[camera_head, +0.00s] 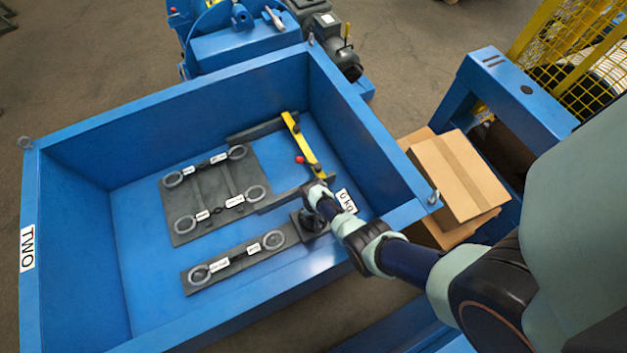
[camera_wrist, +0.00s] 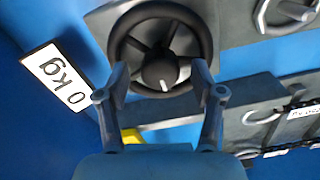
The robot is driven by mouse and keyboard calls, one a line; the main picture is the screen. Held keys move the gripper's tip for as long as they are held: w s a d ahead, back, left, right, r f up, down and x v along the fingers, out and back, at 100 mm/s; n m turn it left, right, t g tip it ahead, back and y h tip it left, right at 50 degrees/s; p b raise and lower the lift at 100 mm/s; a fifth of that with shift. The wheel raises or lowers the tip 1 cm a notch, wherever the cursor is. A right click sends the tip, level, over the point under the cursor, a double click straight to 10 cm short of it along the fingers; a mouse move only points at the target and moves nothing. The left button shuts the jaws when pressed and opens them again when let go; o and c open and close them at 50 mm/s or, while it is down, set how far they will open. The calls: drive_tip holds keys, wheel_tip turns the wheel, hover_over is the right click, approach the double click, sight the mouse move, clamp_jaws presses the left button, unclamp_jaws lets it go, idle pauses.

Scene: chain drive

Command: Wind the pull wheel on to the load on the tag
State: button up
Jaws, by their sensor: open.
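The pull wheel (camera_wrist: 158,70) is a black spoked handwheel with a white mark on its hub, at the top centre of the wrist view. In the head view the wheel (camera_head: 313,224) is partly hidden by my gripper (camera_head: 320,194). In the wrist view my gripper (camera_wrist: 161,76) is open, with one finger at each side of the wheel's near part. I cannot tell whether the fingers touch the rim.
The blue bin (camera_head: 38,255) marked "TWO" has high walls around the work. Dark plates with rings and labelled links (camera_head: 212,190) lie left of the wheel. A yellow bar (camera_head: 303,146) with a red knob (camera_head: 299,160) stands behind it. Cardboard boxes (camera_head: 462,178) are outside, right.

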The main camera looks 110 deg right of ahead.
drive_tip(key=shift+f, duration=0.5)
drive_tip(key=c, duration=1.1)
drive_tip(key=shift+c, duration=0.2)
drive_tip(key=shift+m, duration=0.4)
